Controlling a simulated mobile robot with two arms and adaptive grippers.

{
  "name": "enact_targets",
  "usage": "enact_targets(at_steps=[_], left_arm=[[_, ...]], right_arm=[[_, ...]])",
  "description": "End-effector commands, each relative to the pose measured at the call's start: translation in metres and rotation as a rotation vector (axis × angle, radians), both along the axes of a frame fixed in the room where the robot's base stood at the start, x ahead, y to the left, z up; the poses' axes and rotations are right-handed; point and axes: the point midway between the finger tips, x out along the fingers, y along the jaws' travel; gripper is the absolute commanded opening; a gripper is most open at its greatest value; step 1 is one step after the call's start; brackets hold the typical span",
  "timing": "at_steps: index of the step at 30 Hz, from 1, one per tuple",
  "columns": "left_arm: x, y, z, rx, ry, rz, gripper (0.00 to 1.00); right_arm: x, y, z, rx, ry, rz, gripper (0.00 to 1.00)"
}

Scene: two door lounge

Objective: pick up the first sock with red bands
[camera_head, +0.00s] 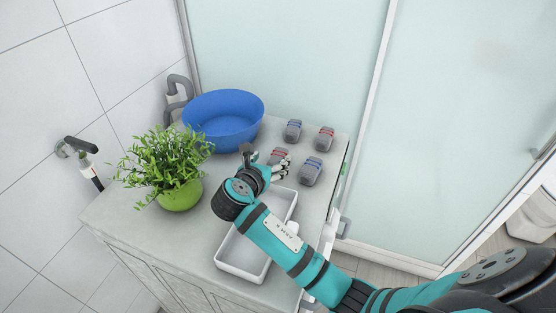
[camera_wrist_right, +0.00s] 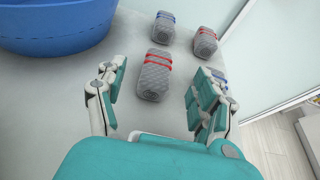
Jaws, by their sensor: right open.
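Two rolled grey socks with red bands lie on the counter. One sock with red bands (camera_head: 276,155) is right by my right gripper (camera_head: 264,165), partly hidden by it; in the right wrist view that sock (camera_wrist_right: 154,77) lies ahead, between the lines of the two fingers. The other sock with red bands (camera_head: 324,138) is farther right, and shows at the top of the wrist view (camera_wrist_right: 205,43). My right gripper (camera_wrist_right: 156,97) is open and empty, with its fingers apart on either side. My left gripper is in neither view.
Two grey socks with blue bands, one at the back (camera_head: 292,130) and one at the right (camera_head: 311,171), lie nearby. A blue basin (camera_head: 223,118) stands behind left, a potted plant (camera_head: 180,196) at left. A white tray (camera_head: 240,269) lies under my right arm.

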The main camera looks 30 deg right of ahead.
Motion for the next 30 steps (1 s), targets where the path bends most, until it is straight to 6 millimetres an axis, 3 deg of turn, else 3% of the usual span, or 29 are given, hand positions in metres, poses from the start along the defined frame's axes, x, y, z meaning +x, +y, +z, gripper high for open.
enact_targets(at_steps=[3, 13, 21, 30], left_arm=[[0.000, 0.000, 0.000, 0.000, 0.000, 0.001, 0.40], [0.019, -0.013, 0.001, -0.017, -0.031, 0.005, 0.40], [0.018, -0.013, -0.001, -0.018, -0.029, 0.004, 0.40], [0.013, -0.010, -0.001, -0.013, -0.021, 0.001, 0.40]], right_arm=[[0.013, -0.015, -0.008, -0.001, 0.000, -0.002, 0.69], [0.031, -0.034, -0.019, -0.001, 0.001, -0.003, 0.69], [0.056, -0.061, -0.034, -0.001, 0.001, -0.002, 0.69], [0.060, -0.064, -0.036, 0.001, -0.001, 0.000, 0.69]])
